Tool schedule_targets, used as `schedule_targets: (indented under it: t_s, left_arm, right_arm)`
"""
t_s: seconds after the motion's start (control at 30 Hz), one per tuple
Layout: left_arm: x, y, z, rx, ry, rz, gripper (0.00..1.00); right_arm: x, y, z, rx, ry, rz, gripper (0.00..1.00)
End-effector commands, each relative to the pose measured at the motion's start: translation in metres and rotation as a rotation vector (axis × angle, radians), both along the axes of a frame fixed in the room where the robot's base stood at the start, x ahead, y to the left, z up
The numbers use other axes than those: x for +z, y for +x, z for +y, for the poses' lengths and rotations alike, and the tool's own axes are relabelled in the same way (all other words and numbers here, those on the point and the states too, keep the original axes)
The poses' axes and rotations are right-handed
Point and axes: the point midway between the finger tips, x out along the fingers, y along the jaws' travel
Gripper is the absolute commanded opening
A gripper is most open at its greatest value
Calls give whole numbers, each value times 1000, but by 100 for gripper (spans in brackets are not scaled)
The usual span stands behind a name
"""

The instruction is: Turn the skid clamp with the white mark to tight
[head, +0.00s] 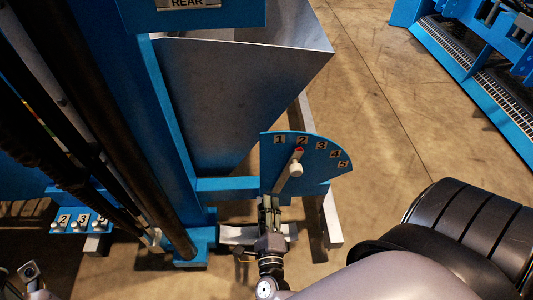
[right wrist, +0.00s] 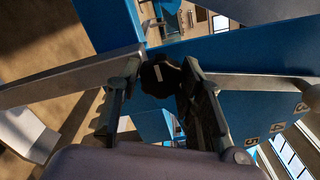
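The skid clamp is a black lobed knob (right wrist: 160,78) with a white mark on its face, in the middle of the right wrist view. The mark stands nearly upright there, leaning slightly. My right gripper (right wrist: 162,66) has one finger on each side of the knob, with no clear gap on either side. In the head view my right gripper (head: 268,208) reaches up to the blue frame just below the numbered plate. The knob is hidden there. A grey part at the lower left edge seems to be my left arm; its fingers do not show.
A blue plate (head: 320,160) numbered 1 to 5, with a pale lever (head: 288,173), stands right above the right gripper. A grey metal hopper (head: 235,95) rises behind. Small numbered knobs (head: 80,223) sit at the left. Open floor (head: 390,120) lies to the right.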

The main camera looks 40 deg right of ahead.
Motion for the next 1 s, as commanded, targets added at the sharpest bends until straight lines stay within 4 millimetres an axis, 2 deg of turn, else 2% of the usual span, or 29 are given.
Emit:
schedule_targets:
  t_s: [0.27, 0.63, 0.77, 1.0]
  left_arm:
    - [0, 0, 0, 0, 0, 1, 45]
    - [1, 0, 1, 2, 0, -2, 45]
    - [1, 0, 1, 1, 0, -1, 45]
    - [0, 0, 0, 1, 0, -1, 45]
  right_arm:
    - [0, 0, 0, 1, -1, 0, 55]
    - [0, -4, 3, 0, -2, 1, 55]
    - [-1, -20, 13, 1, 1, 3, 55]
    - [-1, -65, 40, 1, 0, 4, 55]
